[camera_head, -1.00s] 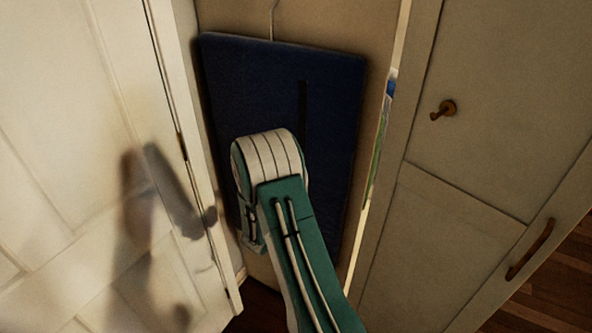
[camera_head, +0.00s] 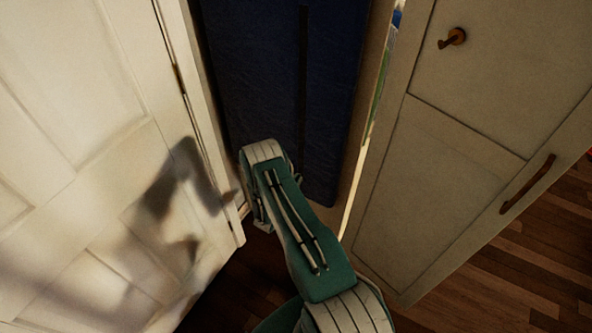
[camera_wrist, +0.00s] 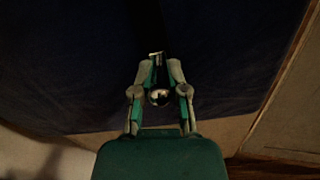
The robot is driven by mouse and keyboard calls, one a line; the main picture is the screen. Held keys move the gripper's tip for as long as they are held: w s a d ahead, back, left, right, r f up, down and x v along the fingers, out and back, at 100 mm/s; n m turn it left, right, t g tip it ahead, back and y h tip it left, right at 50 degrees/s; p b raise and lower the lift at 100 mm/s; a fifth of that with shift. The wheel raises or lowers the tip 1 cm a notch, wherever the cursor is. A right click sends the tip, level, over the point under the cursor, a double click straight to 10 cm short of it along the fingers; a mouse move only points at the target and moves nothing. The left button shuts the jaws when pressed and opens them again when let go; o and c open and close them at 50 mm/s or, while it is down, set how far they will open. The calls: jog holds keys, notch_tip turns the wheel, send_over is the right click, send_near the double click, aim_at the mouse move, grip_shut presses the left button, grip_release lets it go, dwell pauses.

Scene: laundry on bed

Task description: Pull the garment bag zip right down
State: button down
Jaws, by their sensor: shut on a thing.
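The dark blue garment bag (camera_head: 265,75) hangs between the open white door and the right cabinet door. A dark vertical zip line (camera_head: 302,80) runs down its front, and my arm hides its lower part in the head view. In the wrist view the bag (camera_wrist: 80,70) fills most of the picture, with its bottom edge low in the view. My gripper (camera_wrist: 158,68) is shut on a small metallic zip pull (camera_wrist: 157,54) close to the bag's front. In the head view my arm hides the fingers.
A white panelled door (camera_head: 90,120) stands close on the left of my arm. A cabinet door (camera_head: 455,150) with a knob (camera_head: 452,38) and a bar handle (camera_head: 528,184) is on the right. Wooden floor (camera_head: 490,275) shows below.

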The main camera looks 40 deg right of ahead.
jog(key=shift+w+f, duration=0.1)
jog(key=shift+f, duration=0.75)
jog(key=c, duration=0.7)
grip_release()
jog(key=shift+f, duration=0.1)
jog(key=v, duration=1.2)
jog(key=shift+f, duration=0.1)
